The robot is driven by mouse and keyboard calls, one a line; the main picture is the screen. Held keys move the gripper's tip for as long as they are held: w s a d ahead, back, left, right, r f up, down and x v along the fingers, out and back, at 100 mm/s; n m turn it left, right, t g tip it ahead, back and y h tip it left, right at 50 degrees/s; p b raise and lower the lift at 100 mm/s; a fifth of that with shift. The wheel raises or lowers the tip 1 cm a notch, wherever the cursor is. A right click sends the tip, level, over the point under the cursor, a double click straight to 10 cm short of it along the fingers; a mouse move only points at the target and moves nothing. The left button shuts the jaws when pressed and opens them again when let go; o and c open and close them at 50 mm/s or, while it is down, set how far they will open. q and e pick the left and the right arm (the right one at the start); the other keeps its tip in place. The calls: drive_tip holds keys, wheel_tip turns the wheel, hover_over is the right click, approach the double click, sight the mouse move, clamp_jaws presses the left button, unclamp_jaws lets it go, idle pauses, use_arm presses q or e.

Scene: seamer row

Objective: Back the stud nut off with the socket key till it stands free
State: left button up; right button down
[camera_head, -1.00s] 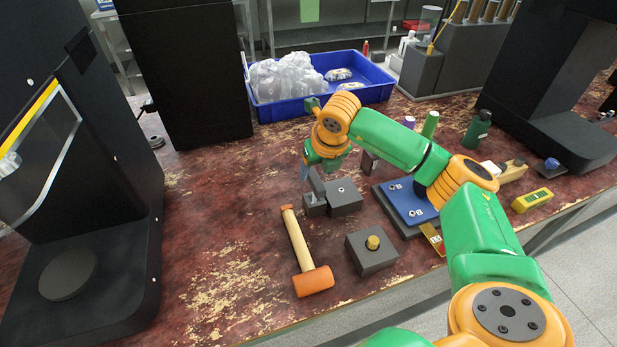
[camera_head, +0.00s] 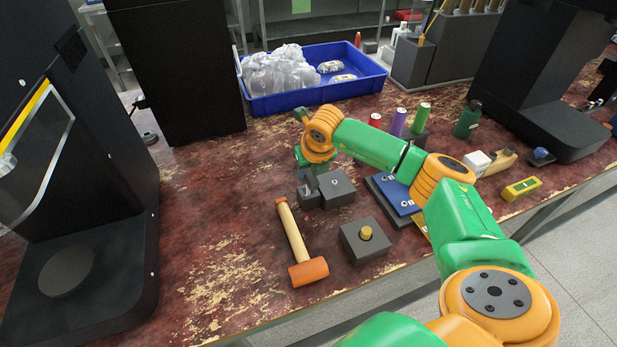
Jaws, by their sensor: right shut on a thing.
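My right gripper (camera_head: 304,172) points down at the left side of a dark grey block pair (camera_head: 338,195). It is shut on a small grey piece (camera_head: 310,181), mostly hidden by the gripper; I cannot tell whether it is the socket key. The larger block bears a small pale stud or nut on top. A brass-coloured round piece (camera_head: 366,233) sits on another dark block (camera_head: 373,250) in front. A blue plate (camera_head: 407,206) with small metal nuts or studs lies to the right, partly behind my arm. Which one is the stud nut is unclear. My left gripper is out of view.
A mallet (camera_head: 297,243) lies left of the blocks. A blue crate (camera_head: 310,99) with clear bags stands behind. Red, purple and green cylinders (camera_head: 398,122), a green bottle (camera_head: 468,119) and a yellow level (camera_head: 521,188) are to the right. Bare table lies left of the mallet.

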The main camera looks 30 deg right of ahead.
wheel_tip(320, 180, up, 9)
drive_tip(key=shift+w+r+b, duration=0.1)
drive_tip(key=shift+b, duration=0.3)
wheel_tip(320, 180, up, 8)
drive_tip(key=p, duration=0.6)
